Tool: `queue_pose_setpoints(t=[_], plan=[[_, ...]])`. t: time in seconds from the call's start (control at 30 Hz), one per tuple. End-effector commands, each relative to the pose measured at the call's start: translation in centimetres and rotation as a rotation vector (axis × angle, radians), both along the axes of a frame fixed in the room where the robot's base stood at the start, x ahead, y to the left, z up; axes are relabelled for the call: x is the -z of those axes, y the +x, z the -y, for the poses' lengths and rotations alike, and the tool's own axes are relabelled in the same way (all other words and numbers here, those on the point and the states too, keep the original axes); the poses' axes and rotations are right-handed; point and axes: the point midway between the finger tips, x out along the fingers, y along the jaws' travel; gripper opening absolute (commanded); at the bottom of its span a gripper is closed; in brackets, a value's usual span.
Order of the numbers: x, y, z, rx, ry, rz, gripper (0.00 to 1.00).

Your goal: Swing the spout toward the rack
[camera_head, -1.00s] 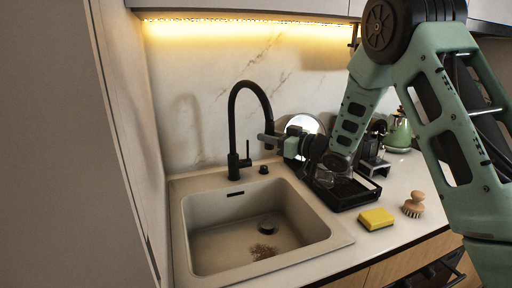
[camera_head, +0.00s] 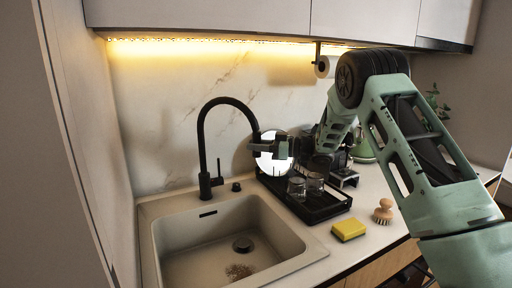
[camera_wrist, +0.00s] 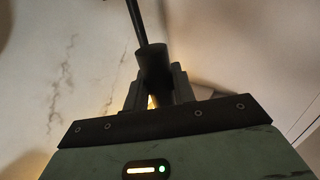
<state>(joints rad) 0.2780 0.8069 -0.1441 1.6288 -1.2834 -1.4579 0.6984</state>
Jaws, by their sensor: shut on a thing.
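The black faucet (camera_head: 203,135) stands behind the sink, and its arched spout (camera_head: 232,101) points right, its tip at the left end of the rack. My gripper (camera_head: 259,146) is shut on the lower end of the spout. In the wrist view the dark spout end (camera_wrist: 153,62) sits between the two fingers (camera_wrist: 156,92) of my gripper. The black dish rack (camera_head: 325,213) stands right of the sink, with a round white plate (camera_head: 270,164) and clear glasses (camera_head: 297,188) in it. My gripper covers part of the plate.
The beige sink (camera_head: 183,236) has an empty basin with brown specks near the drain. A yellow sponge (camera_head: 348,230) and a wooden brush (camera_head: 383,212) lie on the counter before the rack. A green kettle (camera_head: 362,152) stands behind. Upper cabinets (camera_head: 215,14) hang above.

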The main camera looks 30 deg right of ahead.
Motion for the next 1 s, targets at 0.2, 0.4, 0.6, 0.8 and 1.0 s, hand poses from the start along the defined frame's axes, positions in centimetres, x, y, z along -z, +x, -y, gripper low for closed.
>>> queue_pose_setpoints(t=[0.2, 0.4, 0.6, 0.8, 1.0], plan=[[-0.2, 0.1, 0.1, 0.003, 0.001, 0.003, 0.0], [-0.1, 0.0, 0.0, 0.002, 0.0, 0.003, 0.46], [-0.1, 0.0, 0.1, 0.002, 0.0, 0.001, 0.46], [0.2, -1.3, 1.9, 0.005, 0.001, 0.002, 0.46], [0.3, -4.2, 5.4, 0.006, 0.0, 0.002, 0.46]])
